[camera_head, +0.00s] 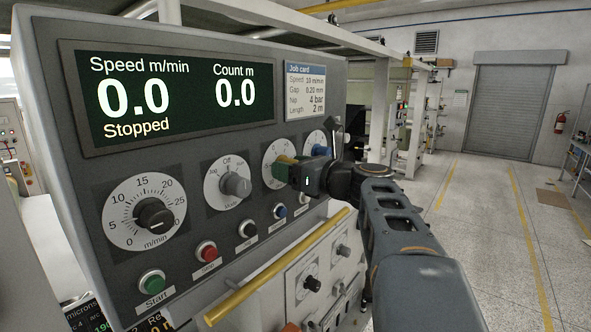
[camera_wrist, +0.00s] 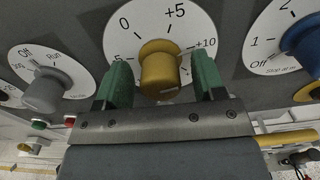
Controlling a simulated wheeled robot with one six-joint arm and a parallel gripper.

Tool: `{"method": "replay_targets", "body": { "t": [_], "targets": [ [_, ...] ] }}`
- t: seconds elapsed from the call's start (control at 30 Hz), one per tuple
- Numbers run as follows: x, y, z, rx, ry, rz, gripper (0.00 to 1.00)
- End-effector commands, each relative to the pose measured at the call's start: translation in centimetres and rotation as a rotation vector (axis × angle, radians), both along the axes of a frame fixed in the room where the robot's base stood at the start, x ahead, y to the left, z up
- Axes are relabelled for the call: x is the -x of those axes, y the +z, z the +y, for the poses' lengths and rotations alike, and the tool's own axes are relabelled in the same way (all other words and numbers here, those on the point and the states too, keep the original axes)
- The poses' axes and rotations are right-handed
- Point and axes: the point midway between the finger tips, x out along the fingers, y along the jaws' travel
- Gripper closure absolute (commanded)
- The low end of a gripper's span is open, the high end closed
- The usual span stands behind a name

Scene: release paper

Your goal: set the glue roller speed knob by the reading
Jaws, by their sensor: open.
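The yellow knob (camera_wrist: 160,70) stands in the middle of the wrist view, on a white dial marked 0, +5 and +10. Its pointer setting is unclear. My gripper (camera_wrist: 162,80) is open, with one green finger on each side of the knob; I cannot tell whether they touch it. In the head view my gripper (camera_head: 284,168) is at this dial and hides most of it. The glue roller speed label is not readable. The main display (camera_head: 175,97) reads Speed 0.0 m/min, Count 0.0 m, Stopped. A small screen (camera_head: 86,316) at lower left is partly cut off.
A black m/min knob (camera_head: 154,215), a grey selector knob (camera_head: 235,185) and a blue knob (camera_head: 318,150) flank the yellow one. Below are a green Start button (camera_head: 151,283) and a red button (camera_head: 206,252). A yellow rail (camera_head: 265,275) runs underneath. A job card (camera_head: 305,90) sits above.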

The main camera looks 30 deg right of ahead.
Motion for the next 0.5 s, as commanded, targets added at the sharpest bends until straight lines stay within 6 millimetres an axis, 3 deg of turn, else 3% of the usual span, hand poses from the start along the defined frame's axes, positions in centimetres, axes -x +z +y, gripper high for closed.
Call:
{"method": "replay_targets", "body": {
  "t": [0.17, 0.5],
  "targets": [
    [1.3, -0.1, -0.7, 0.001, -0.004, -0.002, 0.37],
    [7.6, -0.3, -3.6, 0.002, -0.008, -0.002, 0.37]
  ]
}}
